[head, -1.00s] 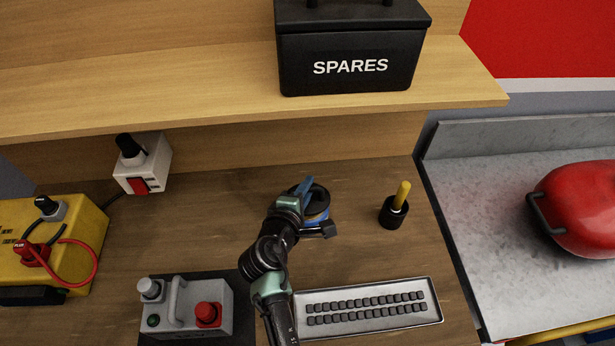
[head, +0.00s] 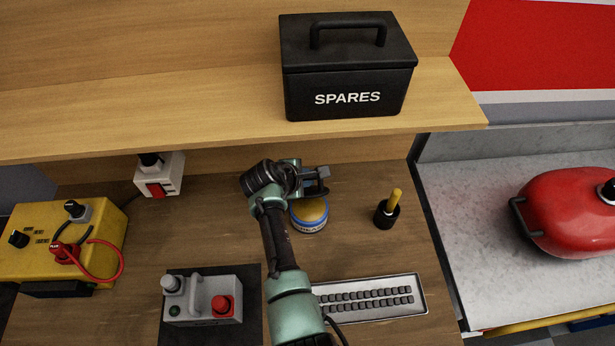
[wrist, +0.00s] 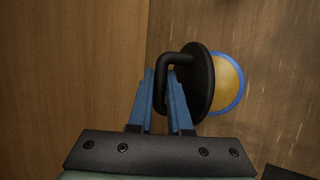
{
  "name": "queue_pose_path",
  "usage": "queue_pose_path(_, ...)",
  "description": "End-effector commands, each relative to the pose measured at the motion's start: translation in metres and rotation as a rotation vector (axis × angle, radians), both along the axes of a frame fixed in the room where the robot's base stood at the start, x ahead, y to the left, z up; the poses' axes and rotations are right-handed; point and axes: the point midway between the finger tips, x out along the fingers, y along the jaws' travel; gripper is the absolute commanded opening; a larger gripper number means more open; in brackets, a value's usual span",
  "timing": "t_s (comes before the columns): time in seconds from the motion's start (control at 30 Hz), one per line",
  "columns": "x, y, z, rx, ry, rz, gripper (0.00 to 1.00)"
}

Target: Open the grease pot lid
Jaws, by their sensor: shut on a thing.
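The grease pot (head: 309,217) stands on the wooden bench, a round tub with a blue band and a yellow top face showing. It also shows in the wrist view (wrist: 232,82) as a yellow disc with a blue rim, partly behind the lid. The black lid (wrist: 202,85) stands steeply tilted at the pot's left side there, off most of the opening. My gripper (wrist: 161,76) has its blue fingers shut on the lid's bent black handle (wrist: 172,58).
A shelf with a black SPARES box (head: 347,85) overhangs the back. A black holder with a yellow handle (head: 388,208) stands right of the pot. A keyed tray (head: 420,300), a grey control box (head: 202,303) and a yellow unit (head: 100,225) stand nearby.

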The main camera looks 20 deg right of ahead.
Motion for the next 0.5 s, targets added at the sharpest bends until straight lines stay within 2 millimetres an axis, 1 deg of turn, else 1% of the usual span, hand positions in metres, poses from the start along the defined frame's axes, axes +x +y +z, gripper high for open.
queue_pose_path(0.03,0.0023,0.0001,0.0023,0.0,0.002,0.002,0.0)
queue_pose_path(0.47,0.002,0.0002,0.0013,0.003,0.01,0.002,0.0)
queue_pose_path(0.5,0.002,0.0002,0.0013,0.003,0.01,0.002,0.21)
